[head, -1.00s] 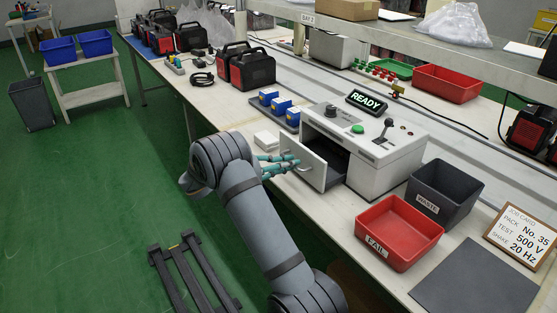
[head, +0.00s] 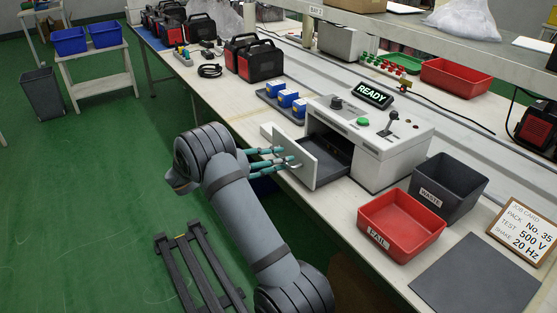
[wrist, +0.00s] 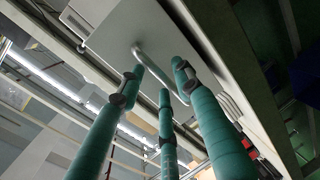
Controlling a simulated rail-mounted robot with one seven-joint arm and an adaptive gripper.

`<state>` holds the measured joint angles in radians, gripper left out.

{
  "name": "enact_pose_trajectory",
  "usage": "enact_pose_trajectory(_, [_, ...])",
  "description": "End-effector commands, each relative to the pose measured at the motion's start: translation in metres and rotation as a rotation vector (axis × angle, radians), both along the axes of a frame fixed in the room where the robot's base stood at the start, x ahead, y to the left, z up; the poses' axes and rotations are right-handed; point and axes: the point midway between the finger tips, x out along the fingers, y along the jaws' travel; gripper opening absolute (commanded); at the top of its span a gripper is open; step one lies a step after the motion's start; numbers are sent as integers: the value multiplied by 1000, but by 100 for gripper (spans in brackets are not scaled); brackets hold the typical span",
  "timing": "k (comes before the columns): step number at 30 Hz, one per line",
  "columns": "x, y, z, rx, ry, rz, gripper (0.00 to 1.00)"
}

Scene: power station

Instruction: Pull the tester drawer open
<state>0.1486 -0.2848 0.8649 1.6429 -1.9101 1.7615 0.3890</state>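The tester (head: 395,140) is a pale grey box on the bench, with a lit READY display (head: 371,95) on top. Its drawer (head: 327,172) stands well out of the front, and its dark inside shows behind the pale front panel. My gripper (head: 290,158), with teal fingers, is at the outer face of that panel. In the wrist view the metal bar handle (wrist: 152,66) runs between the fingertips (wrist: 160,85) of my gripper, which are closed around it. The exact finger contact is partly hidden.
A red FAIL bin (head: 400,222) and a dark WASTE bin (head: 448,185) stand right of the drawer. Blue-topped packs sit in a tray (head: 268,98) behind it.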

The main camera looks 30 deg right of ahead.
Motion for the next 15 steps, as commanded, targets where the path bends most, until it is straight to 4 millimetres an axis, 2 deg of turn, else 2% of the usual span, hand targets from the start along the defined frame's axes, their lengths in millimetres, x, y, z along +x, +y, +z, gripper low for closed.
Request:
enact_pose_trajectory(8, [0, 4, 1, 0, -1, 0, 34])
enact_pose_trajectory(11, [0, 15, 3, 0, -1, 2, 34])
enact_pose_trajectory(15, [0, 42, 9, 0, -2, 5, 34])
